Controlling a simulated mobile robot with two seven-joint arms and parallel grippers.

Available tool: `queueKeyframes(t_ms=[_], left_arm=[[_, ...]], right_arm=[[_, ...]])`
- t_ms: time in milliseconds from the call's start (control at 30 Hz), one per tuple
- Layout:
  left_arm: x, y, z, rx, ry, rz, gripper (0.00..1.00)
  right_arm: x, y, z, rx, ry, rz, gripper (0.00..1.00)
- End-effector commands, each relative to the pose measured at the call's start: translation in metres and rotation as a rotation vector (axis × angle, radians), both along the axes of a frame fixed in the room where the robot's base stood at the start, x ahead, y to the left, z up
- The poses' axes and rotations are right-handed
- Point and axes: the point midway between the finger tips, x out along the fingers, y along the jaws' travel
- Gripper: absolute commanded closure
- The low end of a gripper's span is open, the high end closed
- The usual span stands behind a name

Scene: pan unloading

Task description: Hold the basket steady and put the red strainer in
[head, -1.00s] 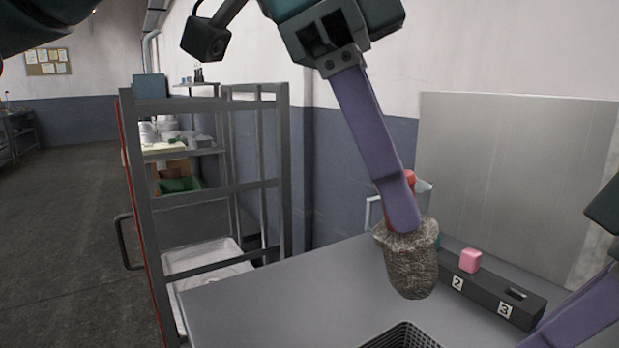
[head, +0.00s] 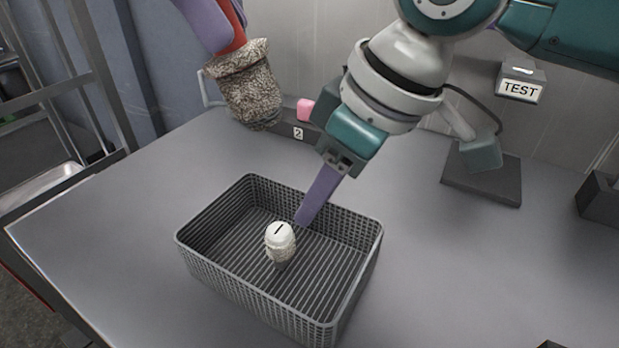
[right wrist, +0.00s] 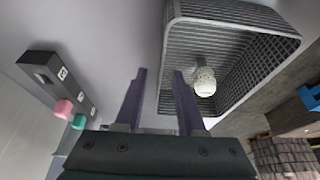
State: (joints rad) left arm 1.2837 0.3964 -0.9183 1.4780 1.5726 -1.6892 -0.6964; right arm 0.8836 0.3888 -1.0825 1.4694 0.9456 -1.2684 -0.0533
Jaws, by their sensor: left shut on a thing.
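The red strainer (head: 245,85), a brown mesh bowl with a red handle, hangs from my left gripper (head: 215,25) at the upper left of the head view. The gripper is shut on it, its fingertips partly hidden. The grey wire basket (head: 357,285) stands on the table to the right of and nearer than the strainer. My right gripper (head: 300,215) points down at the basket's far side. Its two fingers are apart in the right wrist view (right wrist: 158,78), one overlapping the basket's wall; I cannot tell whether they straddle it.
A white-topped mesh item (head: 280,241) stands in the basket. A dark numbered rack (right wrist: 62,75) is at the back with a pink block (head: 304,109) and a teal block (right wrist: 79,121). A TEST sign (head: 520,88) and dark plate (head: 482,178) are at right. The left tabletop is clear.

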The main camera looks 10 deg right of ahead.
Motion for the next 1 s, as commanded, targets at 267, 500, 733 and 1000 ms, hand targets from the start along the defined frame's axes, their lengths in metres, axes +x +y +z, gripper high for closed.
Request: queueKeyframes(t_ms=[267,500,733,1000], left_arm=[[0.000,0.000,0.000,0.000,0.000,0.000,1.00],[0.000,0.000,0.000,0.000,0.000,0.000,1.00],[0.000,0.000,0.000,0.000,0.000,0.000,1.00],[0.000,0.000,0.000,0.000,0.000,0.000,1.00]], right_arm=[[0.006,0.009,-0.027,0.000,0.001,0.001,0.61],[0.007,0.010,-0.030,-0.001,0.000,0.001,0.61],[0.007,0.010,-0.030,-0.001,0.000,0.001,0.78],[0.007,0.010,-0.029,-0.001,0.000,0.001,1.00]])
